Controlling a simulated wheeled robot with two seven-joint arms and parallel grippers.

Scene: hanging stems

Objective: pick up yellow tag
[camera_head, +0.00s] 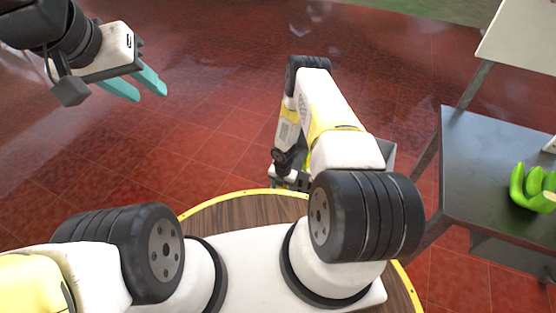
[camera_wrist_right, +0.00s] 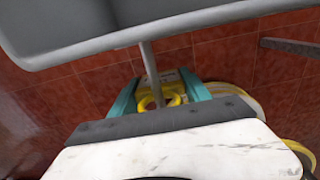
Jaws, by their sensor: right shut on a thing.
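The yellow tag (camera_wrist_right: 172,88) shows in the right wrist view as a yellow piece with a loop, beside a thin grey stem. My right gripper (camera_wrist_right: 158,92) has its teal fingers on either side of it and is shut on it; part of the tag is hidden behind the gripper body. In the head view the right gripper (camera_head: 283,183) is small, low and mostly hidden beyond my arm, and the tag cannot be made out there. My left gripper (camera_head: 146,91) is at the upper left, open and empty, with its teal fingers apart.
A grey bin-like part (camera_wrist_right: 90,25) hangs across the top of the right wrist view, close to the right gripper. The red tiled floor (camera_head: 210,120) is clear between the arms.

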